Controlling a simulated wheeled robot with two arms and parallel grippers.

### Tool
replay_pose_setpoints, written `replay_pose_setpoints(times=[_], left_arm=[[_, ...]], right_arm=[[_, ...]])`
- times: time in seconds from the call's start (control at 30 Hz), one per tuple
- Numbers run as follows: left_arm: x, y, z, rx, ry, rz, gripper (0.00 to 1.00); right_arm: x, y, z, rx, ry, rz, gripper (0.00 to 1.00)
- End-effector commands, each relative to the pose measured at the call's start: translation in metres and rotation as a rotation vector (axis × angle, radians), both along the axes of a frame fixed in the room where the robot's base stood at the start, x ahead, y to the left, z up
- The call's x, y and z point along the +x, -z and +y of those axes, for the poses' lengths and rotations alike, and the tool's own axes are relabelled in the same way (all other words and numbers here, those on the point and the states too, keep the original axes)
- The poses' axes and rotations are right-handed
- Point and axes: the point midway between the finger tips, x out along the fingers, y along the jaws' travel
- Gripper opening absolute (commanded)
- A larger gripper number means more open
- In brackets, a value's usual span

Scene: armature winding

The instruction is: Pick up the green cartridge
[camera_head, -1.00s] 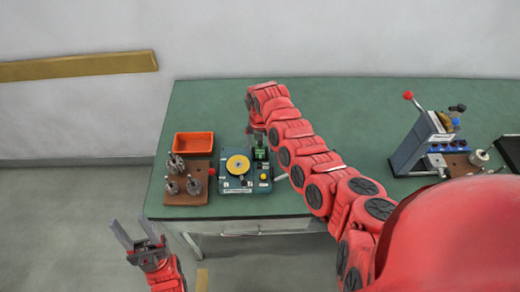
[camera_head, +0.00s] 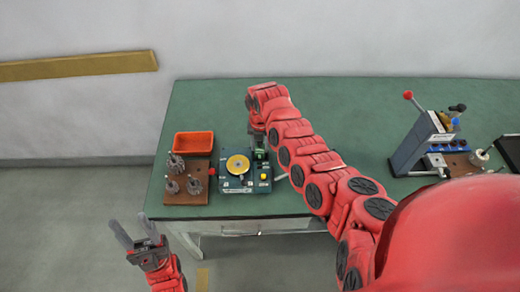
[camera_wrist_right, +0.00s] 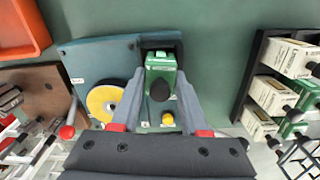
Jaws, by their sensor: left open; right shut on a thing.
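The green cartridge (camera_wrist_right: 160,76) sits upright at the dark holder on the back edge of the blue winding machine (camera_wrist_right: 95,62). Its black round knob faces the right wrist camera. My right gripper (camera_wrist_right: 161,90) is shut on it, one grey finger on each side. I cannot tell whether it is lifted clear of the holder. In the head view the cartridge (camera_head: 260,156) shows small, just below my right gripper (camera_head: 258,141), which is partly hidden by its own arm. My left gripper (camera_head: 135,230) is open and empty, low in front of the table.
An orange bin (camera_head: 194,144) and a brown block with metal armatures (camera_head: 186,190) stand left of the machine. In the wrist view a black rack (camera_wrist_right: 248,75) with white and green cartridges stands right. A lever press (camera_head: 415,145) is farther right. The table's back is clear.

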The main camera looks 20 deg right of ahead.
Motion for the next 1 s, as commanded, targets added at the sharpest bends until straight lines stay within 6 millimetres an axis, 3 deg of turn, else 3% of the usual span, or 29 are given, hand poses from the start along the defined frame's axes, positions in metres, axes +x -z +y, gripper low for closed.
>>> replay_pose_setpoints(times=[0.27, 0.8, 1.0], left_arm=[[0.000, 0.007, 0.000, 0.000, 0.000, 0.000, 0.50], [0.000, 0.038, 0.000, 0.000, 0.000, 0.000, 0.50], [0.000, 0.039, 0.000, 0.000, 0.000, 0.000, 0.50]], right_arm=[[0.000, -0.014, -0.001, -0.001, 0.001, 0.000, 0.00], [0.001, -0.093, -0.001, -0.002, 0.002, -0.004, 0.00], [0.000, -0.101, 0.000, -0.001, -0.001, 0.000, 0.00]])
